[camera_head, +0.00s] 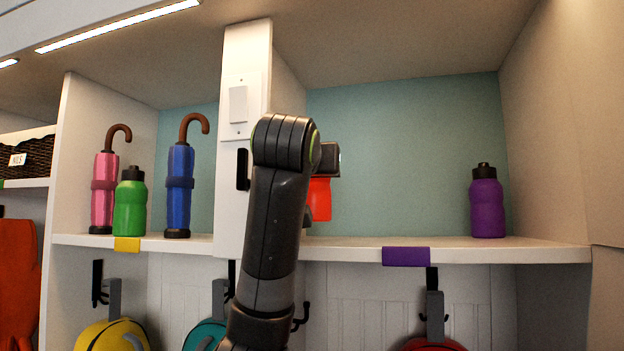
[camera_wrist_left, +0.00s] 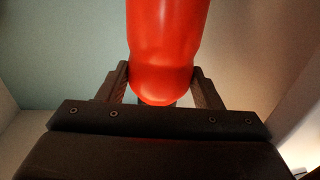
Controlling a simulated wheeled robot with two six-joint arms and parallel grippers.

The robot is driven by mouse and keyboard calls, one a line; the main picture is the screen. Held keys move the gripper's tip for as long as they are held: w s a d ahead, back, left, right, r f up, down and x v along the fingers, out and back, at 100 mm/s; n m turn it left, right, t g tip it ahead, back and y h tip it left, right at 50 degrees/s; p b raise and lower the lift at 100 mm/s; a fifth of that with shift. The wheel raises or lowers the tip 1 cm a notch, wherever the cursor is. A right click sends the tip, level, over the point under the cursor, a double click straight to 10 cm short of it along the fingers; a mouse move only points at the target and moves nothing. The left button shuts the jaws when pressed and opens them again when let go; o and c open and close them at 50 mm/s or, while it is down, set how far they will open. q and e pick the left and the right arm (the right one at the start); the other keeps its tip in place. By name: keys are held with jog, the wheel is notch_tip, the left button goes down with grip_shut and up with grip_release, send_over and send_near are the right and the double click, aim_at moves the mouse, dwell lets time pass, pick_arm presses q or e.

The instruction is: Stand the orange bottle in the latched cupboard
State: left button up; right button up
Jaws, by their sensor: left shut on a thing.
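The orange bottle, which looks red-orange, shows in part in the head view (camera_head: 319,200), mostly hidden behind my arm. In the left wrist view the bottle (camera_wrist_left: 167,45) fills the upper middle, its rounded end between the two fingers. My left gripper (camera_wrist_left: 163,88) is shut on it, one finger on each side. In the head view my left gripper (camera_head: 322,175) is partly hidden by its own wrist and holds the bottle in front of the right shelf bay. I cannot make out a latched cupboard door. My right gripper is not in view.
A purple bottle (camera_head: 486,203) stands at the right of the white shelf (camera_head: 350,247); the shelf middle looks clear. Left of the white divider (camera_head: 236,190) stand a green bottle (camera_head: 130,203), a pink umbrella (camera_head: 103,195) and a blue umbrella (camera_head: 179,190). Hooks with bags hang below.

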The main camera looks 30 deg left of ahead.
aim_at(312, 190)
pick_arm(q)
jog(key=shift+w+a+r+p, duration=0.1)
jog(key=shift+w+r+p, duration=0.1)
jog(key=shift+w+p, duration=0.2)
notch_tip(312, 190, down, 3)
jog(key=shift+w+r+p, duration=0.1)
jog(key=shift+p, duration=0.5)
jog(key=shift+a+f, duration=0.15)
jog(key=shift+f, duration=0.4)
jog(key=shift+f, duration=0.15)
jog(key=o, duration=0.8)
jog(key=shift+c, duration=0.2)
